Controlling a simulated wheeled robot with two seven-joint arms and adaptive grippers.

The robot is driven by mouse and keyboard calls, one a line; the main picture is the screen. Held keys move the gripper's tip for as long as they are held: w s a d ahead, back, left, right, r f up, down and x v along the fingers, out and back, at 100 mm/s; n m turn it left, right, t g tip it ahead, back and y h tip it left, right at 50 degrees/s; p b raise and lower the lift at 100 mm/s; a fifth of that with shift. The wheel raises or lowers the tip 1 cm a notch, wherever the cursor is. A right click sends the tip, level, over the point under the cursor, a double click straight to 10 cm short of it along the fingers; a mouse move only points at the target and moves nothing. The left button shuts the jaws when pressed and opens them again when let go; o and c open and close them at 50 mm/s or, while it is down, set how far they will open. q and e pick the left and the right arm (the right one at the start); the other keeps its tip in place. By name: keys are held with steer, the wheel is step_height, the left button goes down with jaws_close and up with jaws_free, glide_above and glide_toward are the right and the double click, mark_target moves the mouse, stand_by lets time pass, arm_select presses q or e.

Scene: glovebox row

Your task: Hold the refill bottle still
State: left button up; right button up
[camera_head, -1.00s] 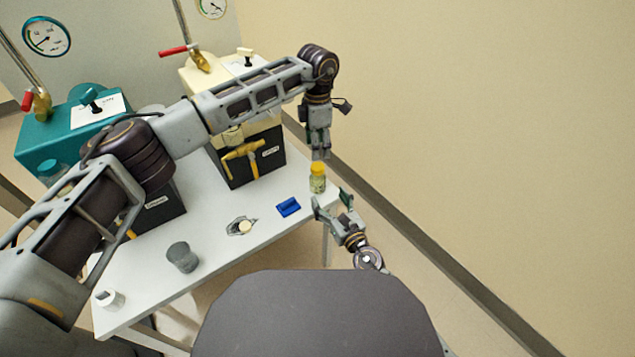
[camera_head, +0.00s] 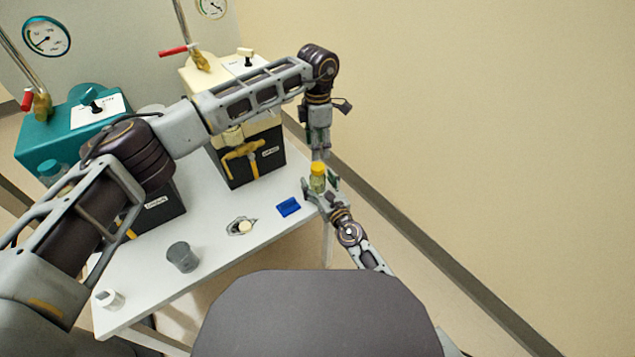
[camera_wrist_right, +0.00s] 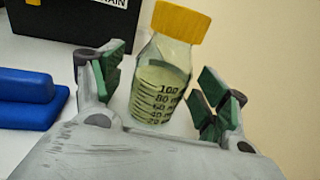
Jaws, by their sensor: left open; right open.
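The refill bottle (camera_head: 318,180), clear with a yellow cap and pale yellow-green liquid, stands upright near the table's right corner. In the right wrist view the bottle (camera_wrist_right: 163,75) shows printed volume marks and stands between the green-padded fingers of my right gripper (camera_wrist_right: 162,88). Those fingers are open, with a gap visible on each side of the bottle. In the head view my right gripper (camera_head: 320,188) is low at the bottle, from the front. My left gripper (camera_head: 318,150) points down just above the yellow cap, open; whether its tips touch the cap cannot be told.
A blue block (camera_head: 288,207) lies left of the bottle, also seen in the right wrist view (camera_wrist_right: 28,98). A metal piece with a round cream top (camera_head: 243,227), a grey cup (camera_head: 182,257) and a white item (camera_head: 110,299) are on the table. Cream (camera_head: 215,75) and teal (camera_head: 50,135) units stand behind.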

steer(key=shift+w+a, duration=0.15)
steer(key=shift+w, duration=0.1)
steer(key=shift+c, duration=0.3)
jaws_close()
stand_by(0.4)
arm_select(q)
steer(key=m, duration=1.3)
steer(key=shift+m, duration=0.3)
steer(key=m, duration=0.4)
